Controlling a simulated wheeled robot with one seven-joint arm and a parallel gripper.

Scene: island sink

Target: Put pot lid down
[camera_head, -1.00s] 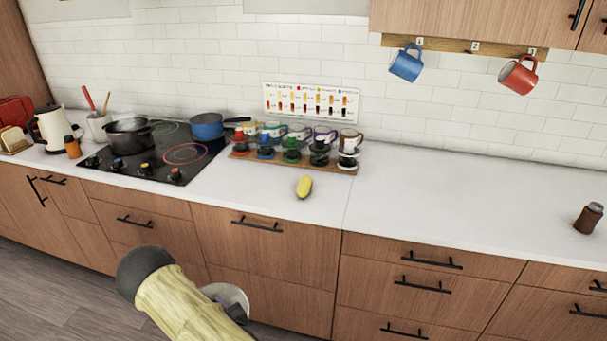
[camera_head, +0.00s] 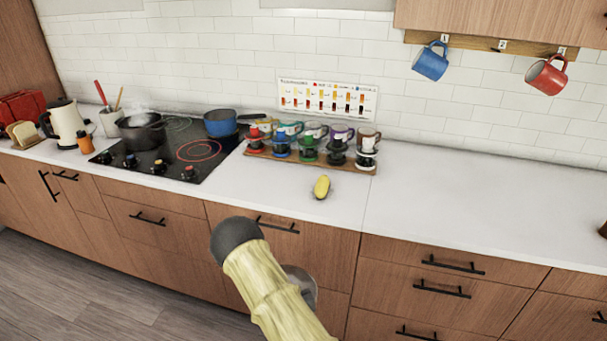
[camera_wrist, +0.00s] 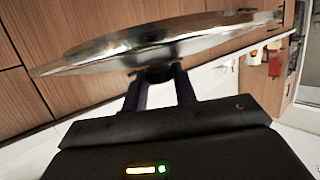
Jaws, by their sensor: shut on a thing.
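The pot lid (camera_wrist: 150,48) is a round, shiny metal and glass disc, seen almost edge-on in the wrist view. My gripper (camera_wrist: 159,80) is shut on the dark knob under it in that picture. In the head view, part of the lid (camera_head: 304,284) shows behind my arm, in front of the drawers and below the counter's front edge. My arm hides the rest of it and the gripper there. A dark pot (camera_head: 141,132) stands open on the black cooktop (camera_head: 172,162), with what looks like steam above it. A blue pan (camera_head: 220,123) stands at the back of the cooktop.
The white counter (camera_head: 450,185) is broadly clear right of the yellow item (camera_head: 321,187). A wooden rack (camera_head: 300,160) holds several mugs and drippers. Two mugs hang on the wall.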

